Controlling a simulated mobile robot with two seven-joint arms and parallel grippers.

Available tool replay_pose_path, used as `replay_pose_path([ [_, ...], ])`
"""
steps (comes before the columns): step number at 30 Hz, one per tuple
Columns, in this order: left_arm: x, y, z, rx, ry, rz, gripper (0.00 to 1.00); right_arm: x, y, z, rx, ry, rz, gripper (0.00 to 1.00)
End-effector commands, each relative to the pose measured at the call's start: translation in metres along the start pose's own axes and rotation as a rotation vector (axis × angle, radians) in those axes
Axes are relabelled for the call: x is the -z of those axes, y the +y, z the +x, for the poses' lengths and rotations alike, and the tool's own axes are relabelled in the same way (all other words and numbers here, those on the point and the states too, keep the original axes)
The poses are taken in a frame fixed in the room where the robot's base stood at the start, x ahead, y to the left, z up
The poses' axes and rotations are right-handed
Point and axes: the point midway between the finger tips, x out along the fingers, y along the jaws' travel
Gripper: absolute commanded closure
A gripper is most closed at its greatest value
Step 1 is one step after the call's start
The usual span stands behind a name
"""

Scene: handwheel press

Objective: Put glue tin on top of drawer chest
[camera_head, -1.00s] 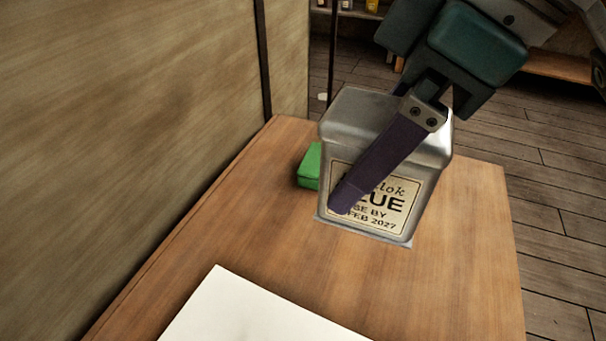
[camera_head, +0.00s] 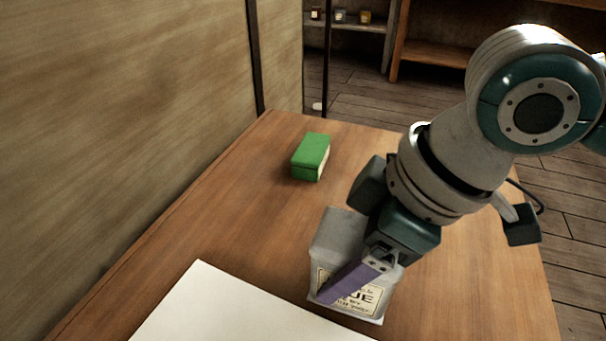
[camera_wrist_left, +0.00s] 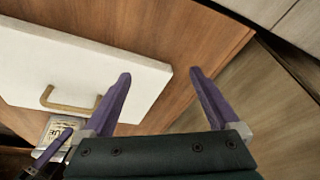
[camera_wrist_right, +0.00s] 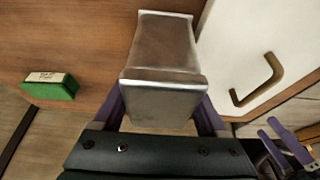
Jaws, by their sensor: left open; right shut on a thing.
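The glue tin (camera_head: 338,235) is a grey metal tin with a cream label, at the lower middle of the head view. My right gripper (camera_head: 345,285) is shut on it, with one purple finger across the label. In the right wrist view the tin (camera_wrist_right: 163,75) sits upright-looking between the fingers; whether its base touches the tabletop I cannot tell. The white drawer chest (camera_head: 240,310) lies just left of the tin in the head view; its brass handle (camera_wrist_left: 72,103) shows in the left wrist view. My left gripper (camera_wrist_left: 160,75) is open and empty near the chest.
The wooden tabletop (camera_head: 225,215) carries a green box (camera_head: 311,157) behind the tin. A wood-grained wall panel (camera_head: 120,110) runs along the left. Bare tabletop lies between the box and the chest. Shelves (camera_head: 350,20) stand far back.

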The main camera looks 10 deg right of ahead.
Motion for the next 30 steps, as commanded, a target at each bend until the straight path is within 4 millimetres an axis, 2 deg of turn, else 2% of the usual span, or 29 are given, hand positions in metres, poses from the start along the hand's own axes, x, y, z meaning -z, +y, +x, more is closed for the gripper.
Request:
replay_pose_path([
  [1, -0.0027, 0.0002, 0.0084, 0.0, 0.0, 0.0, 0.05, -0.0047, -0.0001, 0.0123, 0.0, 0.0, 0.001, 1.0],
  [3, -0.0037, 0.0002, 0.0114, 0.0, 0.0, 0.0, 0.05, -0.0073, 0.0, 0.0194, 0.0, 0.002, 0.001, 1.0],
  [15, -0.0039, -0.002, 0.0104, 0.007, -0.002, 0.009, 0.05, -0.0086, 0.0001, 0.0222, -0.001, 0.002, 0.0, 1.0],
  [16, -0.004, -0.0021, 0.0103, 0.007, -0.002, 0.009, 0.05, -0.0094, -0.0001, 0.0222, 0.0, -0.001, 0.0, 0.22],
  [22, -0.004, -0.0023, 0.0103, 0.008, -0.002, 0.01, 0.05, -0.0094, -0.0001, 0.022, 0.0, -0.001, 0.0, 0.0],
  [30, -0.0039, -0.0022, 0.0097, 0.007, -0.002, 0.009, 0.05, -0.0083, 0.0002, 0.0197, -0.001, 0.0, 0.0, 0.0],
])
